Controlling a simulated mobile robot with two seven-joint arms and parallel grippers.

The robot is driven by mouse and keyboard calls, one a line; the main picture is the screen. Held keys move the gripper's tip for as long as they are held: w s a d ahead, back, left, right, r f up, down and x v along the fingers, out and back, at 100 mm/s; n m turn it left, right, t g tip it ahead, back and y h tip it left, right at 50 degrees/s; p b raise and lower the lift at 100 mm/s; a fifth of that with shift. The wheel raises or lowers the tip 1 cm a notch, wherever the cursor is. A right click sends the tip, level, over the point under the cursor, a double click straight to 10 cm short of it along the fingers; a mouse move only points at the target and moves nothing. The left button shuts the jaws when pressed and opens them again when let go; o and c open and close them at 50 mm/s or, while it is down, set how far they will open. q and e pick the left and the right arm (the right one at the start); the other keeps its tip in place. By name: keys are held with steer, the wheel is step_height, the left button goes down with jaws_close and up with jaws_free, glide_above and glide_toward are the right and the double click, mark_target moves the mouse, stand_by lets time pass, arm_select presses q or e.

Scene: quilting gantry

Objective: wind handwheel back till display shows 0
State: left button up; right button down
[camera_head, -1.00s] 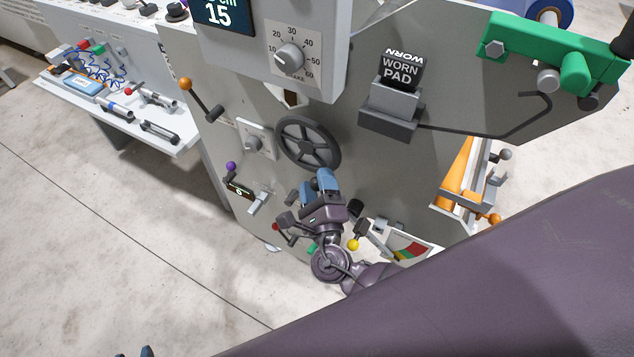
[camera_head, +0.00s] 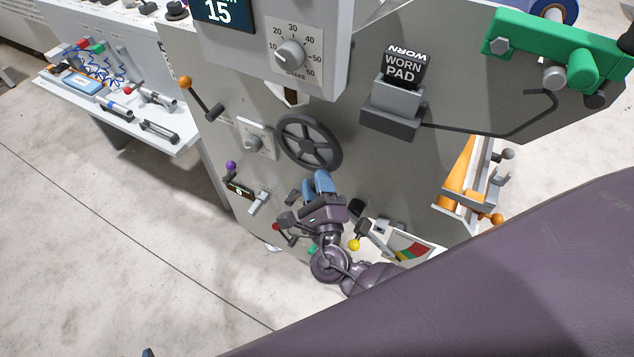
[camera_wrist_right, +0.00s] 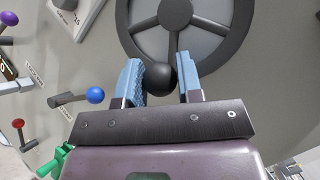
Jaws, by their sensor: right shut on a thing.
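The dark handwheel (camera_head: 308,142) with spokes stands on the grey machine panel, and its rim and hub also show in the right wrist view (camera_wrist_right: 176,12). My right gripper (camera_head: 319,182) is at the wheel's lower edge. In the right wrist view its blue fingers (camera_wrist_right: 162,82) stand on either side of a black ball knob (camera_wrist_right: 159,78) on the wheel and are shut on it. A small dark display (camera_head: 239,189) left of the wheel shows a digit that looks like 6. A larger screen (camera_head: 222,10) above reads 15. Only a blue tip of my left gripper (camera_head: 148,352) shows at the bottom edge.
A blue-ball lever (camera_wrist_right: 94,95) is close left of my right gripper. A purple-knob lever (camera_head: 231,167), an orange-knob lever (camera_head: 187,84) and a yellow-ball lever (camera_head: 354,244) surround the wheel. A worn-pad holder (camera_head: 391,108) sticks out to its right.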

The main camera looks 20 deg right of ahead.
mark_target(304, 157)
steer(key=shift+w+a+f+m+b, duration=0.15)
steer(key=shift+f+m+b, duration=0.4)
steer(key=shift+b, duration=0.25)
steer(key=m+h+b, duration=0.1)
steer(key=f+m+t+h+b, duration=0.1)
steer(key=shift+w+a+b, duration=0.3)
steer(key=shift+w+b, duration=0.1)
steer(key=shift+w+a+m+t+h+b, duration=0.15)
steer(key=shift+m+h+b, duration=0.15)
steer(key=shift+m, duration=0.25)
steer(key=shift+w+a+m+t+h+b, duration=0.1)
steer(key=shift+w+m+t+h+b, duration=0.1)
steer(key=shift+m+b, duration=0.25)
steer(key=shift+w+a+m+h+b, duration=0.2)
steer(key=shift+m+h+b, duration=0.35)
steer(key=shift+m, duration=0.4)
arm_select(q)
steer(key=shift+g, duration=0.3)
steer(key=f, duration=0.5)
steer(key=shift+w+d+f, duration=0.25)
steer(key=shift+w+f, duration=0.15)
arm_select(e)
steer(key=shift+w+a+m+h, duration=0.1)
steer(key=shift+w+m+h, duration=0.1)
steer(key=shift+m+h, duration=0.45)
steer(key=shift+r, duration=0.1)
arm_select(q)
steer(key=shift+s+f, duration=0.1)
